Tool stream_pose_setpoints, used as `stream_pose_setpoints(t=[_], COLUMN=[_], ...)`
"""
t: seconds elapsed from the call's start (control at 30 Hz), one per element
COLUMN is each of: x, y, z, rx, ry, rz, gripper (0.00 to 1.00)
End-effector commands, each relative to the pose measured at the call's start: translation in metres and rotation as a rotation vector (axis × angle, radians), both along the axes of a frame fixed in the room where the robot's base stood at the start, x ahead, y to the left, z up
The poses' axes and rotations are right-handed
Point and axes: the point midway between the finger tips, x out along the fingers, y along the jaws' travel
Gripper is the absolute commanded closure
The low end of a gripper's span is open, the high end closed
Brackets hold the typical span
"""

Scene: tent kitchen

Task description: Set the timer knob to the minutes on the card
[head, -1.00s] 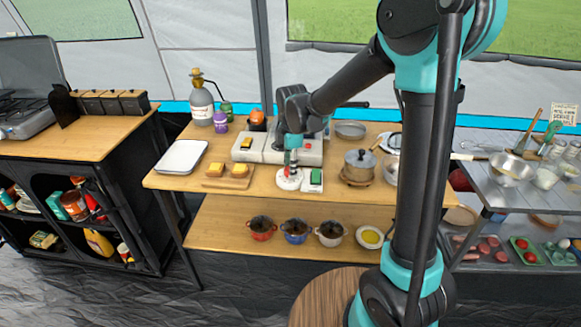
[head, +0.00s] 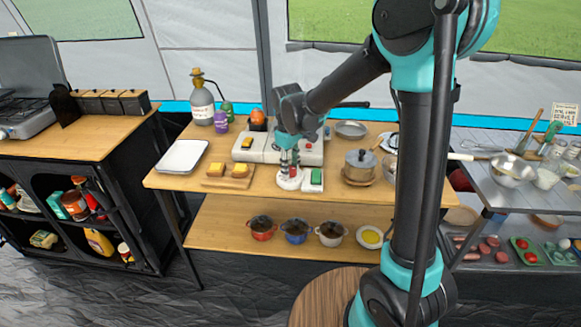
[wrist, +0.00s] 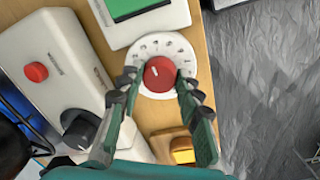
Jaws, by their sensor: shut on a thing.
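The timer is a round white dial (wrist: 183,52) with dark marks around a red knob (wrist: 160,72). A short white line on the knob points up and slightly left in the wrist view. In the head view the timer (head: 289,184) sits near the front edge of the wooden table, partly hidden by my gripper (head: 288,163). In the wrist view the fingertips of my gripper (wrist: 158,80) are shut on the red knob, one on each side. I cannot make out the dial's numbers. A small card with writing (head: 564,113) stands at the far right; its text is unreadable.
A white block with a green top (head: 316,178) stands close beside the timer. Behind is a long white appliance (head: 312,155) with a red button (wrist: 36,71) and black knob (wrist: 79,130). A lidded pot (head: 360,163) is right, bread on a board (head: 238,184) left.

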Motion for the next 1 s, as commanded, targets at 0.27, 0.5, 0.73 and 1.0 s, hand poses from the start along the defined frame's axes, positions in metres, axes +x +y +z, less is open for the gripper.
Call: stream_pose_setpoints(t=[0.27,0.5,0.73,1.0], x=[0.0001,0.0002,0.0003,0.0003], y=[0.0005,0.0007,0.0007,0.0007], z=[0.0002,0.0002,0.0002,0.0002], rx=[0.0,0.0,0.0,0.0], ry=[0.0,0.0,0.0,0.0], rz=[-0.167,-0.239,-0.258,-0.258], gripper=[0.94,0.94,0.94,0.94])
